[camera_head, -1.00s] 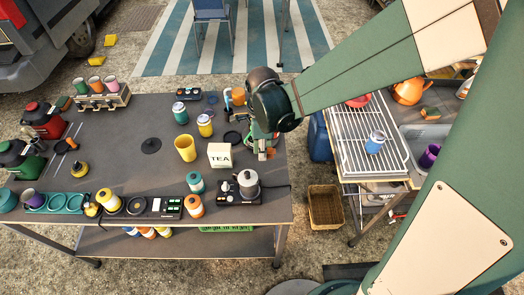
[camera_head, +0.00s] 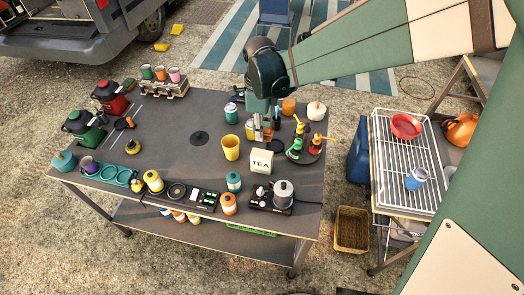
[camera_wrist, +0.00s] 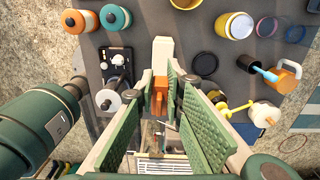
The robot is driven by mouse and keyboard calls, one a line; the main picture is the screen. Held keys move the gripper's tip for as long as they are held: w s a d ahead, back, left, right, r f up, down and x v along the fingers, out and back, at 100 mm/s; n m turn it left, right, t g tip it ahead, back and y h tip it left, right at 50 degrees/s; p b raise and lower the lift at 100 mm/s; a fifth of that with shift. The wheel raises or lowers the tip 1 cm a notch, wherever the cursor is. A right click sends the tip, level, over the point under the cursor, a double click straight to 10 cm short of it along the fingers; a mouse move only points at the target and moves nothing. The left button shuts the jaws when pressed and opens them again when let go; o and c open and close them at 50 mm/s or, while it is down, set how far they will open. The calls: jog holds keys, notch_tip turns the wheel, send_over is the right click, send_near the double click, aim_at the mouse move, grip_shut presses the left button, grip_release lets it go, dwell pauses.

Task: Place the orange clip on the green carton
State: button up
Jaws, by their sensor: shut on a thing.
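My gripper (camera_head: 264,135) is above the table, just behind the cream TEA box (camera_head: 261,161). In the wrist view its green padded fingers (camera_wrist: 172,112) are shut on a small orange thing (camera_wrist: 160,96), which looks like the orange clip. The fingers hide part of it. A cream block, probably the TEA box (camera_wrist: 162,52), stands just past the fingertips. I cannot pick out the green carton with certainty. A low green thing (camera_head: 252,233) lies on the lower shelf, mostly hidden by the tabletop.
A yellow cup (camera_head: 231,148) stands left of the gripper, and a dark round tray (camera_head: 309,156) with green and orange dispensers is at its right. A kettle (camera_head: 283,190) is in front. The table's (camera_head: 170,125) middle left is mostly clear.

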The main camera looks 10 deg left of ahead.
jog(key=shift+a+r, duration=0.5)
jog(key=shift+a, duration=0.35)
send_over(256, 153)
jog(key=shift+w+f, duration=0.15)
jog(key=shift+f, duration=2.8)
jog(key=shift+f, duration=0.1)
jog(key=shift+f, duration=1.95)
jog(key=shift+f+b, duration=0.2)
jog(key=shift+b, duration=0.15)
jog(key=o, duration=0.7)
